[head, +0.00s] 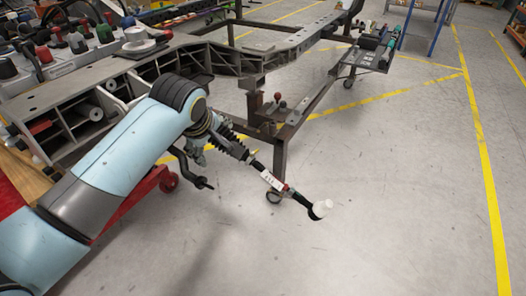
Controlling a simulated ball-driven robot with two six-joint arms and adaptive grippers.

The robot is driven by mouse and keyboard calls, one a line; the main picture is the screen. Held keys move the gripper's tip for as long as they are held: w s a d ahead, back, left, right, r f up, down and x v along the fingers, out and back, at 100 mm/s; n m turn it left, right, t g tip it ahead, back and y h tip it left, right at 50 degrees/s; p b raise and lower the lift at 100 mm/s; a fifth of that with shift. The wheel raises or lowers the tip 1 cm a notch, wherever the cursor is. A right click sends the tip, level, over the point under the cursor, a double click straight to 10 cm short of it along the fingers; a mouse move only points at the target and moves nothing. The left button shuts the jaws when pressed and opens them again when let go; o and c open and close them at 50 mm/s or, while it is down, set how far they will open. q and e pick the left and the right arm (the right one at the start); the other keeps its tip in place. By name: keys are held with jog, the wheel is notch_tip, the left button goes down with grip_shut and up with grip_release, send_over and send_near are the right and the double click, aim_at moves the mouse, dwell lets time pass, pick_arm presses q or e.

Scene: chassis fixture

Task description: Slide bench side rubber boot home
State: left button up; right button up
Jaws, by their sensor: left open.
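A black ribbed rubber boot (236,147) sits around a thin rod that slopes down to the right from the chassis frame. The rod (272,180) carries a white label and ends in a dark curved joint with a white cap (322,208). My left arm comes in from the left. My left gripper (204,139) is open at the upper-left end of the boot. Its fingers are small and partly hidden by the wrist, and I cannot tell whether they touch the boot. The boot's inner end is hidden. My right gripper is out of view.
The dark chassis frame (285,45) runs across the top on a wheeled stand. A small tool tray (372,55) is at the upper right. The floor (400,200) right of the rod is clear.

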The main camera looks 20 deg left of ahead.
pick_arm(q)
jog(key=shift+t, duration=0.3)
jog(key=w+f+b, duration=0.1)
jog(key=w+f, duration=0.1)
jog(key=w+a+f+b, duration=0.1)
jog(key=w+f, duration=0.1)
jog(key=w, duration=0.1)
jog(key=w+a+f+b, duration=0.1)
jog(key=w+f, duration=0.1)
jog(key=shift+w+f+b, duration=0.15)
jog(key=shift+w+b, duration=0.1)
jog(key=shift+b, duration=0.1)
jog(key=shift+w+a+f, duration=0.2)
jog(key=shift+w+f, duration=0.25)
jog(key=shift+f, duration=0.05)
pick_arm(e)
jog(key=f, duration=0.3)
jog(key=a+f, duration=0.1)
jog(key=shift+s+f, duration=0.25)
